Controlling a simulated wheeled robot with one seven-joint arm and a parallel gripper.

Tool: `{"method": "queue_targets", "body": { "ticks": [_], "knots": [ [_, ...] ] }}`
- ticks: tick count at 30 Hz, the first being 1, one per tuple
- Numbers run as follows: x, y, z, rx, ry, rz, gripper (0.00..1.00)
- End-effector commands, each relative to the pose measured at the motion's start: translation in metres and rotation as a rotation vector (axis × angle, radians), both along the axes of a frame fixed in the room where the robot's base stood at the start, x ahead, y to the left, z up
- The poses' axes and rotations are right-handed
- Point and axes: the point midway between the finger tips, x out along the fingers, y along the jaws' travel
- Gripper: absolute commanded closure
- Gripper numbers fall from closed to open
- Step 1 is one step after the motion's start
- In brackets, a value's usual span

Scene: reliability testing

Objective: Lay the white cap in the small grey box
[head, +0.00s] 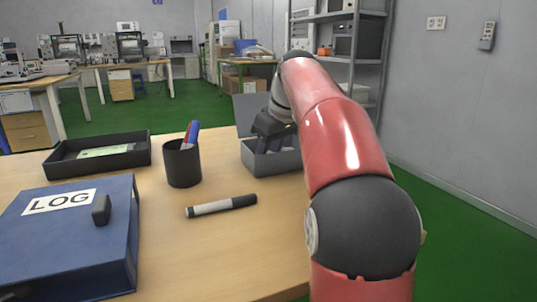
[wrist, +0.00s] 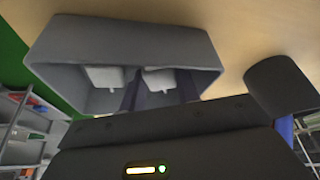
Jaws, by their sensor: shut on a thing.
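The small grey box (head: 276,164) stands at the table's far right edge with its lid raised at the back. In the wrist view the box (wrist: 120,38) opens toward the camera. My gripper (head: 268,143) reaches down into the box opening. In the wrist view its fingers (wrist: 132,82) are inside the box walls, with pale blocky shapes at their tips. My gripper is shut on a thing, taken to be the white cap. The cap's outline is not clear in either view; I cannot tell whether it touches the box floor.
A black pen cup (head: 183,166) with pens stands left of the box. A marker (head: 222,206) lies in front. A blue LOG binder (head: 75,245) with a small dark object on top and a black tray (head: 60,164) are further left. Bare table lies around the marker.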

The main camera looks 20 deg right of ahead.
Motion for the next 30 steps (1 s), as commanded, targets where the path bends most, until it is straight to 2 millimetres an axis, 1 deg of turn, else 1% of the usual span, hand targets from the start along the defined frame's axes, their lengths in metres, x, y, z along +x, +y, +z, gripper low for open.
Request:
{"method": "queue_targets", "body": {
  "ticks": [7, 8, 9, 10, 17, 20, 23, 30],
  "knots": [
    [0.0, 0.0, -0.003, 0.0, 0.0, 0.0, 0.89],
    [0.0, 0.0, -0.003, 0.0, 0.0, 0.0, 0.66],
    [0.0, 0.0, -0.002, 0.0, 0.0, 0.0, 0.6],
    [0.0, 0.0, -0.002, 0.0, 0.0, 0.0, 0.59],
    [0.0, 0.0, -0.002, 0.0, 0.0, 0.0, 0.59],
    [0.0, 0.0, 0.003, 0.0, 0.0, -0.001, 0.59],
    [-0.004, -0.002, 0.016, 0.0, -0.001, -0.001, 0.59],
    [-0.022, -0.01, 0.065, 0.0, -0.002, -0.001, 0.59]
  ]
}}
